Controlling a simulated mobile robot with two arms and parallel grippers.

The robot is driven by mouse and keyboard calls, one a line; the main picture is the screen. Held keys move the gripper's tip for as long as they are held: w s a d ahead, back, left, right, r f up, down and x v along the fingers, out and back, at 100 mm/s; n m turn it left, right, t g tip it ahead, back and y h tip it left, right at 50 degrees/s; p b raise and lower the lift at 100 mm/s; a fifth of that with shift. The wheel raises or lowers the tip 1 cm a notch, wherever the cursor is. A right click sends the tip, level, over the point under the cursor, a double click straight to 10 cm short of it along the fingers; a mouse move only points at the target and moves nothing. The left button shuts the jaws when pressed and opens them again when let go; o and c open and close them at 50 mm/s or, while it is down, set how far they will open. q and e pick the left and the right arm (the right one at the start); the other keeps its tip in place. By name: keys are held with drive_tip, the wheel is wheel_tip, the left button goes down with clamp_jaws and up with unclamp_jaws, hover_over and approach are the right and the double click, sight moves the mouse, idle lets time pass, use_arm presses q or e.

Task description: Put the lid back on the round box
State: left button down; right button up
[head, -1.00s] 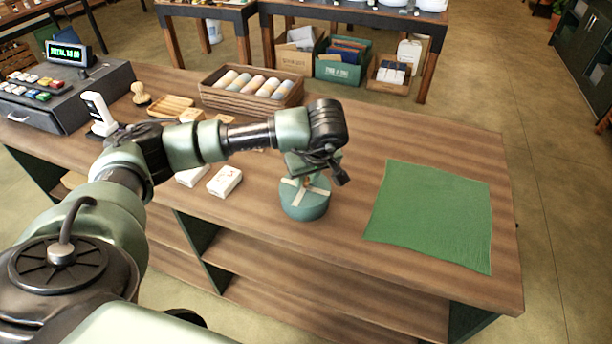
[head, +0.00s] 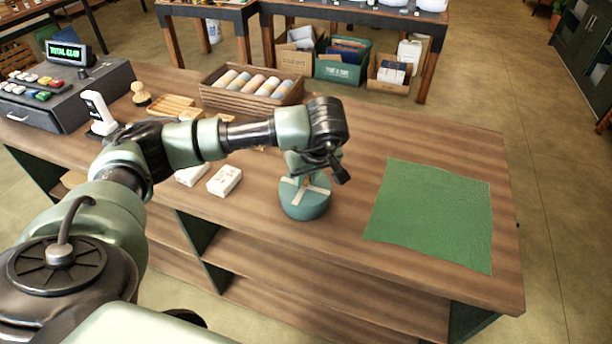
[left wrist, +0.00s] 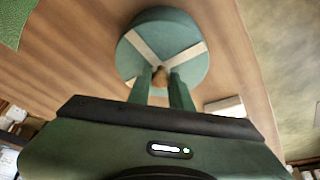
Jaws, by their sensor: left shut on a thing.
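The round box (head: 304,208) is teal and stands on the wooden counter. Its lid (head: 317,190), teal with a cream cross band, sits on top of it and looks level. In the left wrist view the lid (left wrist: 185,55) fills the upper middle, with a small wooden knob (left wrist: 160,77) at the centre of the cross. My left gripper (head: 302,180) is above the lid, pointing down. In the left wrist view its two fingers (left wrist: 161,80) are shut on the knob. Whether any gap remains between lid and box is hard to see. My right gripper is not in view.
A green cloth (head: 430,215) lies flat to the right. Two small white boxes (head: 224,180) lie to the left. A wooden crate of rolls (head: 252,88) and a cash register (head: 60,90) stand further back. The counter between box and cloth is clear.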

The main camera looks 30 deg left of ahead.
use_arm(q)
drive_tip(key=shift+f+b, duration=0.2)
drive_tip(key=shift+b, duration=0.65)
idle(1.4)
idle(0.3)
drive_tip(key=c, duration=0.7)
unclamp_jaws()
drive_tip(key=shift+r, duration=0.1)
drive_tip(key=shift+r+p, duration=1.9)
drive_tip(key=shift+r, duration=1.6)
clamp_jaws()
